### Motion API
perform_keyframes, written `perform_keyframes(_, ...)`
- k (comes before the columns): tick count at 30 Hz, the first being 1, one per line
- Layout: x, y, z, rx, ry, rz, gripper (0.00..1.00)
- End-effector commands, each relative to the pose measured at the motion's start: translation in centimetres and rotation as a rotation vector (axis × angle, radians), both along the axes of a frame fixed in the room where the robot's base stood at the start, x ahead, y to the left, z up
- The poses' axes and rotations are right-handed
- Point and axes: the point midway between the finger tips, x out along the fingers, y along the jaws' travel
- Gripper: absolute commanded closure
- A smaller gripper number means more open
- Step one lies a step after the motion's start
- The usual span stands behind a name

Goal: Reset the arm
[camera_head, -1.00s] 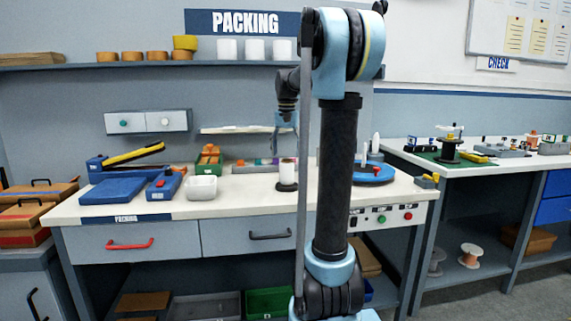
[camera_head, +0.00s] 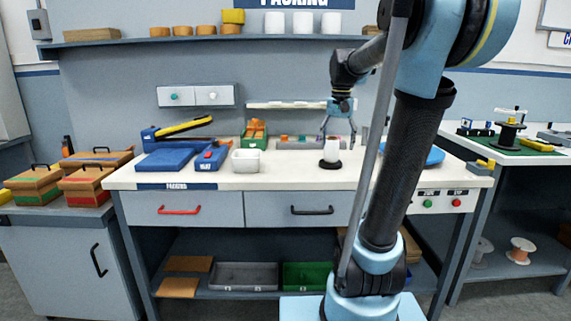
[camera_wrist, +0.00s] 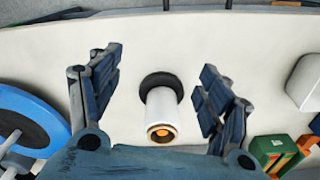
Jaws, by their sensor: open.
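My gripper (camera_head: 338,140) is open and empty above the packing table (camera_head: 290,182). Its two fingers are spread wide in the wrist view (camera_wrist: 160,75). Just beneath and between them, in that view, stands a white cylinder (camera_wrist: 161,108) with an orange-brown centre, on a round black base (camera_wrist: 160,81). In the head view the white cylinder (camera_head: 331,150) stands upright on the table, apart from the fingers as far as I can tell. My arm bends over the table from the right and hides part of its right end.
A blue disc (camera_head: 427,157) lies to the right, partly behind my arm. A shelf (camera_head: 210,40) runs along the back wall. The table's front strip is clear.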

Motion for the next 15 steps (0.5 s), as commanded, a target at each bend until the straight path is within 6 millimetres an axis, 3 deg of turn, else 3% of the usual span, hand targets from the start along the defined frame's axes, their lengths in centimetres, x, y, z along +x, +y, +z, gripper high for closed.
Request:
perform_keyframes(3,-3.5,0.0,-1.9,-0.002,-0.016,0.034,0.29)
perform_keyframes(15,-13.6,-0.1,-9.8,-0.014,-0.073,0.152,0.29)
